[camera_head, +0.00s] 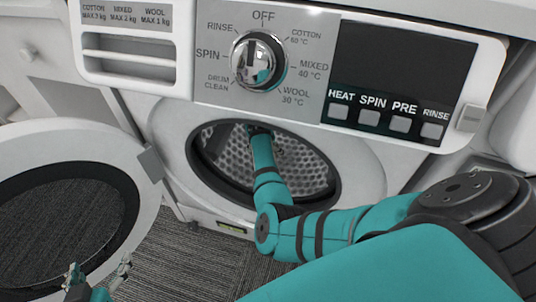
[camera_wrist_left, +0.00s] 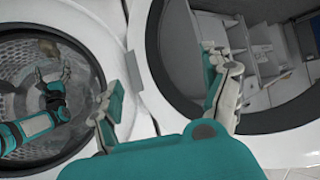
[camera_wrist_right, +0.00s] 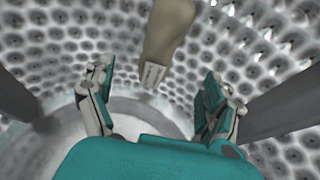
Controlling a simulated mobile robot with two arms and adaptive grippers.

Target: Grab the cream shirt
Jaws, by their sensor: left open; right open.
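A cream-beige cloth (camera_wrist_right: 170,30) with a white tag, taken to be the cream shirt, is inside the perforated drum. In the right wrist view its narrow lower end lies ahead of and between the open fingers of my right gripper (camera_wrist_right: 158,78), with a visible gap to each finger. The cloth also shows as a small brownish patch in the left wrist view (camera_wrist_left: 50,47), above the right gripper's fingers. In the head view the cloth is hidden. My left gripper (camera_head: 99,270) is open and empty, outside the machine near the open door.
The washing machine (camera_head: 365,165) has its round door (camera_head: 145,195) swung open to the left. My right arm passes through the round opening (camera_head: 330,190), whose rim surrounds it. The control panel with its dial (camera_head: 258,61) is above. Carpet (camera_head: 190,260) lies below.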

